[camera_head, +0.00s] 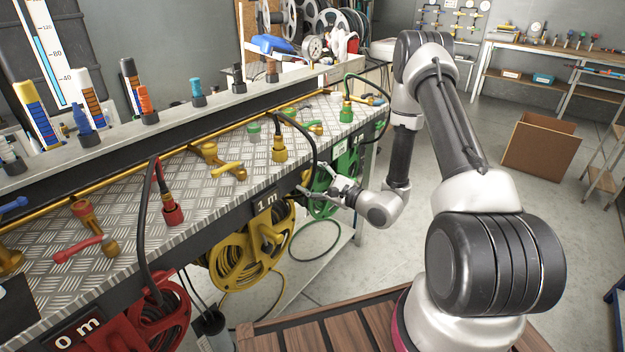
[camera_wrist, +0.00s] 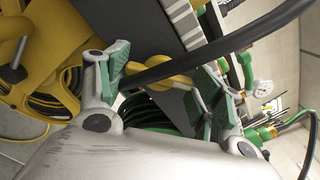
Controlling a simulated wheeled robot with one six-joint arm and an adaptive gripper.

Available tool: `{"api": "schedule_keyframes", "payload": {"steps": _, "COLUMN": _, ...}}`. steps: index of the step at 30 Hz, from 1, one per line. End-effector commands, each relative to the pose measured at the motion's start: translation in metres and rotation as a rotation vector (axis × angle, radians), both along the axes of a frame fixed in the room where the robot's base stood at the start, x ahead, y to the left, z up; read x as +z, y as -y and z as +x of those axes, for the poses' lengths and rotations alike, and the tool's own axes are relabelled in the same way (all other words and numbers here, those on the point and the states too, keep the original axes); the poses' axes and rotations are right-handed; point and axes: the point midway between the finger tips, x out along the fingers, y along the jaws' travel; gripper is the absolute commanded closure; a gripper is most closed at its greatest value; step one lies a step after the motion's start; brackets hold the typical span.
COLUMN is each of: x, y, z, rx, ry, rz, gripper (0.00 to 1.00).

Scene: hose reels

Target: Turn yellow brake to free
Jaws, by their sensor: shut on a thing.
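The yellow hose reel (camera_head: 240,255) hangs under the bench edge below the "1 m" plate (camera_head: 267,202). It also shows at the left of the wrist view (camera_wrist: 45,45), with a dark ball-ended lever on it. My gripper (camera_head: 318,186) is at the reel's right side, just under the bench edge. In the wrist view my gripper's green-padded fingers (camera_wrist: 162,76) stand on either side of a yellow rounded part, apparently the yellow brake (camera_wrist: 168,82), and are shut on it. A black hose crosses in front and hides some of it. The brake's setting cannot be read.
The green reel (camera_head: 322,198) is close behind my gripper. A black hose (camera_head: 308,135) loops over the bench edge near my gripper. A yellow valve (camera_head: 215,160) is on the bench.

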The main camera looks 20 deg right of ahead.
Motion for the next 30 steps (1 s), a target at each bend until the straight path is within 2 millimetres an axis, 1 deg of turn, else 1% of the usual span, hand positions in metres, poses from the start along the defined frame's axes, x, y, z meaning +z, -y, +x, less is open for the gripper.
{"api": "schedule_keyframes", "payload": {"steps": 18, "x": -0.0008, "y": 0.0001, "z": -0.0006, "rx": 0.001, "ry": 0.333, "rz": -0.462, "gripper": 0.58}}
{"api": "schedule_keyframes", "payload": {"steps": 24, "x": -0.0008, "y": 0.0000, "z": -0.0006, "rx": 0.001, "ry": 0.418, "rz": -0.579, "gripper": 0.58}}
{"api": "schedule_keyframes", "payload": {"steps": 30, "x": -0.0010, "y": -0.0001, "z": -0.0008, "rx": 0.001, "ry": 0.477, "rz": -0.660, "gripper": 0.58}}
